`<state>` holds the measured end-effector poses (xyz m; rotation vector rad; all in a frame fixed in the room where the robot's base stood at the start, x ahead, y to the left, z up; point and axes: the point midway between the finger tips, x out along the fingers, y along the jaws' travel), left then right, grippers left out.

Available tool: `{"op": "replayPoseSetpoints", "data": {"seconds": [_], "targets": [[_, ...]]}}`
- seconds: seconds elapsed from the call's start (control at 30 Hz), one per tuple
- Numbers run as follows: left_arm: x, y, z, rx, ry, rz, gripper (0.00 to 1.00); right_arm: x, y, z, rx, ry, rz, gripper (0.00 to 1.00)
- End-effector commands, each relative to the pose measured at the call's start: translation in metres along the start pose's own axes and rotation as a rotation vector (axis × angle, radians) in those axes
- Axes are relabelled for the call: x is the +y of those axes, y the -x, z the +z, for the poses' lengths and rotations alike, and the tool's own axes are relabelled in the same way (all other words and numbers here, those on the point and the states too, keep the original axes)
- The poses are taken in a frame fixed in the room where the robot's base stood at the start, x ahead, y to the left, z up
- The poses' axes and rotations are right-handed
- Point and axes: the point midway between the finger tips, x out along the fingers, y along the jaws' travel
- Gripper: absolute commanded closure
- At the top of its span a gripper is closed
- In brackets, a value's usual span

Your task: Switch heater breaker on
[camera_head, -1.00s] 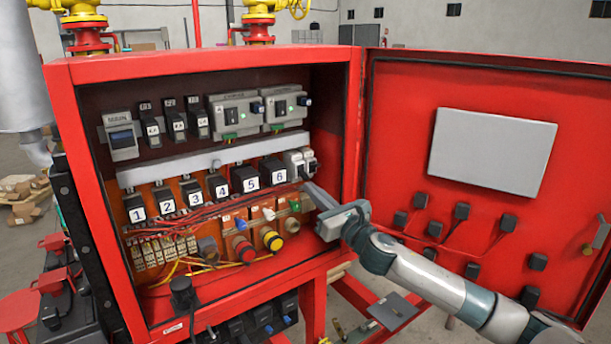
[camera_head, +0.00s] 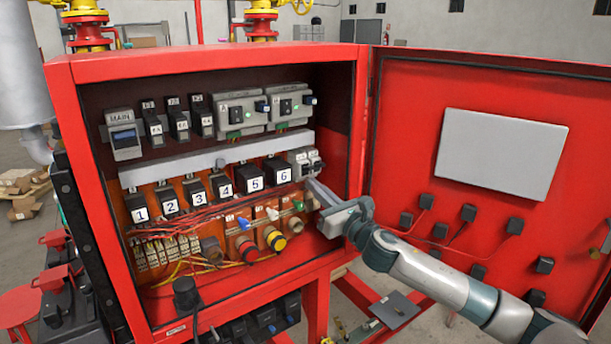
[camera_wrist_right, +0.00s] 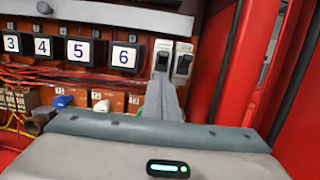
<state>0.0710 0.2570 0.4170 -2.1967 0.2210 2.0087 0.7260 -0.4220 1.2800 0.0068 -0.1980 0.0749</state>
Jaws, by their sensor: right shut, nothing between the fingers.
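Two small pale breakers (camera_head: 305,161) sit side by side at the right end of the lower row, right of the black block marked 6 (camera_head: 278,174). They also show in the right wrist view, the left breaker (camera_wrist_right: 163,50) and the right breaker (camera_wrist_right: 183,58). Their labels are too small to read, so I cannot tell which is the heater's. My right gripper (camera_head: 314,187) is shut and empty, its fingers pointing into the cabinet just below the breakers. In the wrist view its fingertips (camera_wrist_right: 161,84) overlap the left breaker's lower part; contact is unclear. My left gripper is out of view.
The red cabinet (camera_head: 215,72) is open, its door (camera_head: 480,220) swung to the right behind my right arm. Red wires, coloured knobs and a yellow button (camera_head: 275,239) lie below the breakers. The cabinet's right wall (camera_wrist_right: 213,60) is close beside the gripper.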

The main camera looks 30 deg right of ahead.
Motion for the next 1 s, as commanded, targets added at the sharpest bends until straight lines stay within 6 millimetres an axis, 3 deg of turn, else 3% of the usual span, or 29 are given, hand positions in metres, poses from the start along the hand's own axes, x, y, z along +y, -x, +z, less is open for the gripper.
{"op": "replayPoseSetpoints", "data": {"seconds": [0.13,0.4,1.0], "targets": [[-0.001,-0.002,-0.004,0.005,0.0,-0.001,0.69,0.001,0.011,-0.001,0.003,0.0,0.001,1.0],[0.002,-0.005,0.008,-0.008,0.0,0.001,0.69,0.001,0.029,0.0,0.004,-0.001,0.002,1.0],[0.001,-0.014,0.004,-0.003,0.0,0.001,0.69,0.001,0.063,0.004,0.004,-0.001,0.003,1.0]]}}
